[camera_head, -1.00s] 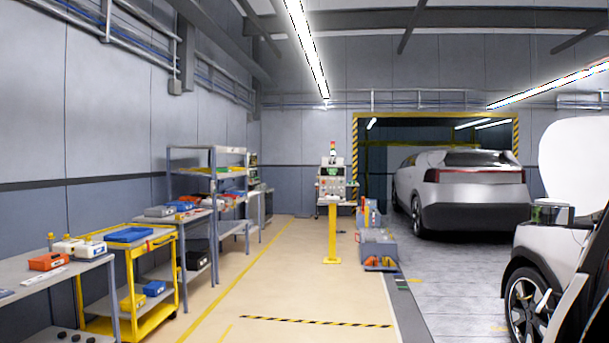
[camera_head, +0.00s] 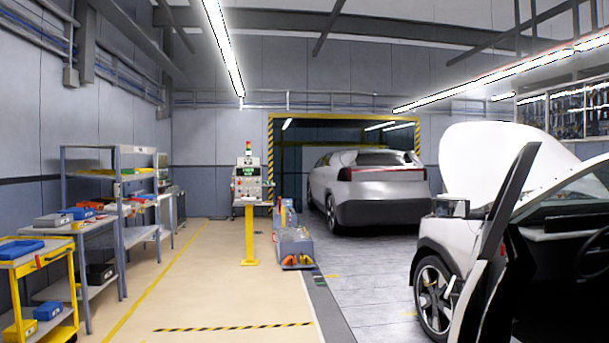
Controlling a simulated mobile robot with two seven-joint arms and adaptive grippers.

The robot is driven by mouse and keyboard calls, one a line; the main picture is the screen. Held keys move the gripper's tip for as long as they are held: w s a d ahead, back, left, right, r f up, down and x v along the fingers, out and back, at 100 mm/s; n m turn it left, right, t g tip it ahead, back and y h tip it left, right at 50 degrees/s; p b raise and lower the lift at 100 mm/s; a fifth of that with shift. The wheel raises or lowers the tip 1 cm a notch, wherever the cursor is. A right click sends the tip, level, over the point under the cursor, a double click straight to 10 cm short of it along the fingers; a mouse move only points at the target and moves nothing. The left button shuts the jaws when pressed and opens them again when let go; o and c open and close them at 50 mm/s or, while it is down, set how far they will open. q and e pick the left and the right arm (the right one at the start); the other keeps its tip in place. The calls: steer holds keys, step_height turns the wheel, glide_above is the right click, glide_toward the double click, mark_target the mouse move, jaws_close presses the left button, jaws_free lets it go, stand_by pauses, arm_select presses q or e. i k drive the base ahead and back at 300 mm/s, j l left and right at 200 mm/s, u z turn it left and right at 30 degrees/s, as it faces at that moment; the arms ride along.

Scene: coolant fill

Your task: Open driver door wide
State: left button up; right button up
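A white car with its hood (camera_head: 490,165) raised stands at the right, cut off by the right and bottom edges. Its driver door (camera_head: 492,262) shows nearly edge-on as a dark, slanted panel standing out from the body behind the front wheel (camera_head: 434,297). The door is open, and the dark cabin with the steering wheel (camera_head: 592,255) shows to its right. How wide it stands open is hard to judge from this angle. The door's lower part is cut off. Neither of my grippers is in view.
A silver car (camera_head: 370,190) stands in the striped bay at the back. A yellow control post (camera_head: 250,235) and a grey floor unit (camera_head: 293,245) stand mid-floor. Shelves and a yellow cart (camera_head: 40,262) line the left. The tan floor between is clear.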

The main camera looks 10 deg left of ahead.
mark_target(511, 268)
steer(key=u, duration=0.65)
steer(key=i+l+z, duration=0.35)
steer(key=l, duration=0.3)
steer(key=i+l+z, duration=0.4)
steer(key=l, duration=0.25)
steer(key=i+l+z, duration=0.35)
steer(key=l, duration=0.15)
steer(key=i+j+z, duration=0.2)
steer(key=j, duration=0.35)
steer(key=i+j+z, duration=0.2)
steer(key=j, duration=0.35)
steer(key=i+j+z, duration=0.2)
steer(key=j, duration=0.4)
steer(key=i+j+z, duration=0.2)
steer(key=j, duration=0.4)
steer(key=j+z, duration=0.2)
steer(key=j, duration=0.4)
steer(key=l+z, duration=0.1)
steer(key=l, duration=0.45)
steer(key=k, duration=0.05)
